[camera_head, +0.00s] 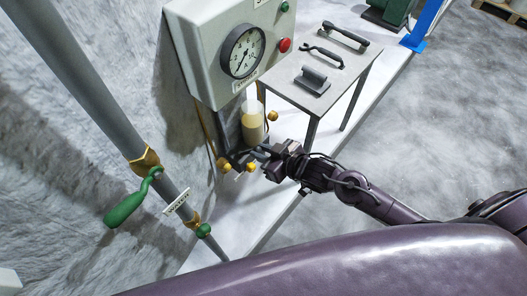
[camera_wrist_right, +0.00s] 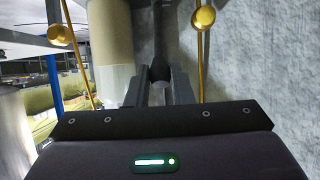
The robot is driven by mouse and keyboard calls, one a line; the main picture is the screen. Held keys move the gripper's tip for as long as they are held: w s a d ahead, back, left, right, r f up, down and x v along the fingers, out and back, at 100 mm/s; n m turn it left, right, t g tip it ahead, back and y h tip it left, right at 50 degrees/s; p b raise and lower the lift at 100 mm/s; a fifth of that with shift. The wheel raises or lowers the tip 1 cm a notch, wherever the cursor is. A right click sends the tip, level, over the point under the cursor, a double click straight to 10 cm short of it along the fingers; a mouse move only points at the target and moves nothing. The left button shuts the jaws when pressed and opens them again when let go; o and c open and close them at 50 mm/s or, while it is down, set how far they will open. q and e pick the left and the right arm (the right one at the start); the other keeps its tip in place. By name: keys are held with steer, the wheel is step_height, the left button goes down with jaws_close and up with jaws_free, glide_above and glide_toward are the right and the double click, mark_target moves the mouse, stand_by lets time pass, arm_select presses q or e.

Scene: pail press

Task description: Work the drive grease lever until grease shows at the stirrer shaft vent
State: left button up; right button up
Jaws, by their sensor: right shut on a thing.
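The drive grease lever (camera_wrist_right: 158,73) is a dark rod with a thicker end. My right gripper (camera_wrist_right: 162,90) is shut on that end, with one finger on each side. In the head view the right gripper (camera_head: 264,158) is low beside the grease pump, and its jaws largely hide the lever. The pump's clear reservoir (camera_head: 253,124) holds pale yellow grease; a cream cylinder (camera_wrist_right: 110,50) stands left of the lever in the wrist view. I cannot pick out the stirrer shaft vent or any grease at it. My left gripper is not in view.
A grey box with a gauge (camera_head: 242,52) and red button (camera_head: 285,45) hangs above the pump. Brass lines and fittings (camera_head: 223,164) are close to the gripper. A metal table (camera_head: 290,90) holds tools behind. A pipe with a green-handled valve (camera_head: 130,205) stands left.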

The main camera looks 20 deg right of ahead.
steer(key=w+a+r, duration=0.1)
steer(key=w+a+r+p, duration=0.1)
steer(key=w, duration=0.1)
steer(key=shift+w+a+r, duration=0.1)
steer(key=shift+w, duration=0.15)
steer(key=shift+w+a+r, duration=0.1)
steer(key=shift+w+a, duration=0.15)
steer(key=shift+w, duration=0.05)
steer(key=o, duration=0.9)
steer(key=shift+s, duration=0.1)
